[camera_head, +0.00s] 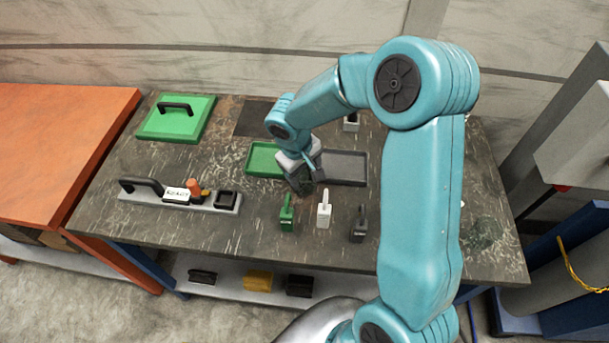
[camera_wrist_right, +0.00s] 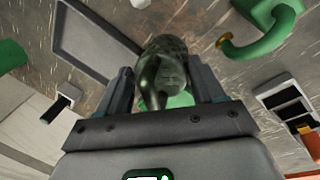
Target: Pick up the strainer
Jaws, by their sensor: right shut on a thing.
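My right gripper (camera_head: 306,184) is over the middle of the dark worktable, in front of the trays. In the wrist view my right gripper (camera_wrist_right: 165,88) is shut on a dark, rounded, partly see-through thing, which I take to be the strainer (camera_wrist_right: 163,62). It sits between the two fingers. In the head view the strainer (camera_head: 305,187) is small, dark and partly hidden by the gripper. I cannot tell whether it touches the table. My left gripper is not in view.
A green tray (camera_head: 251,166) and a grey tray (camera_head: 358,180) lie behind the gripper. Green (camera_head: 286,217), white (camera_head: 324,213) and dark (camera_head: 358,229) handled tools stand in front. A grey rack (camera_head: 150,199) and green lid (camera_head: 182,126) are at left.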

